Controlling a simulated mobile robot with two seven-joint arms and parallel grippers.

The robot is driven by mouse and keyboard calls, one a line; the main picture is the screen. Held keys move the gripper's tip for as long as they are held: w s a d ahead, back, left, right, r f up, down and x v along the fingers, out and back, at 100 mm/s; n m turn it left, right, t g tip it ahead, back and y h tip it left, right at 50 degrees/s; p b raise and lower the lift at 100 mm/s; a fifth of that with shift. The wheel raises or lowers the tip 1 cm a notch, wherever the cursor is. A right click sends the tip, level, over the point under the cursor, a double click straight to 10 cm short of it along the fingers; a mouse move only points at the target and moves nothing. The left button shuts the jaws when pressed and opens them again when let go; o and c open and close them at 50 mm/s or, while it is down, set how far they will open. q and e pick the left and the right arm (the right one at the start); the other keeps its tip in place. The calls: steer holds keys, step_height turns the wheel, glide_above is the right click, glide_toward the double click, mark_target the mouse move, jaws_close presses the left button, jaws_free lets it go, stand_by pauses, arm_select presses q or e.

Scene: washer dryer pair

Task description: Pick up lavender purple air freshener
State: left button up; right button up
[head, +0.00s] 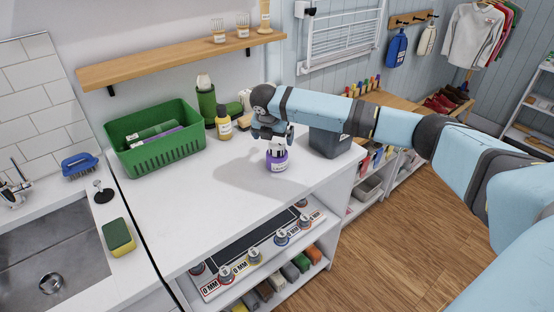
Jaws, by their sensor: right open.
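The lavender purple air freshener (277,162) is a small purple container with a pale label and a white top. It stands upright on the white countertop. My right gripper (279,139) is directly above it, pointing down, with its fingers at about the height of the white top. The fingers are open. I cannot tell from this view whether they touch the top. The gripper partly hides the top of the air freshener. My left gripper is not in view.
A green basket (158,148) stands at the counter's back left. A yellow bottle (223,124) and a green container (206,103) stand behind the gripper. A dark bin (329,142) is close on the right. The counter's front left is clear.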

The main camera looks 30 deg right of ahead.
mark_target(276, 144)
steer(key=shift+w+d+f, duration=0.15)
steer(key=shift+d+f, duration=0.05)
steer(key=shift+f, duration=0.5)
steer(key=x, duration=0.2)
steer(key=s+x, duration=0.1)
steer(key=x, duration=0.1)
steer(key=shift+f, duration=0.2)
steer(key=shift+w+d+f, duration=0.1)
steer(key=shift+w+f, duration=0.1)
steer(key=shift+f, duration=0.35)
steer(key=c, duration=1)
